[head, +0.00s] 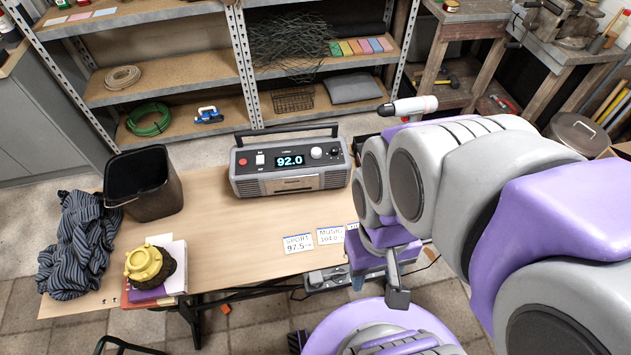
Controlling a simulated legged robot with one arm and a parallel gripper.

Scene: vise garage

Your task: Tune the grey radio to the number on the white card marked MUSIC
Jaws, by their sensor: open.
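The grey radio (249,188) stands upright on the wooden table, its display (290,160) reading 92.0. A white knob (316,152) sits right of the display, with a small dark knob (335,153) beside it. The white card marked MUSIC (330,236) lies flat in front of the radio; its number is small, perhaps 104.0, and I cannot read it surely. A card marked SPORT 97.5 (298,243) lies to its left. My gripper (378,286) is open and empty near the table's front right edge, apart from the radio.
A third card (352,227) is mostly hidden by my arm. A black bin (143,182), striped cloth (78,243) and a yellow-topped object (148,263) on books occupy the table's left. Shelves (165,72) stand behind. The table middle (225,230) is clear.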

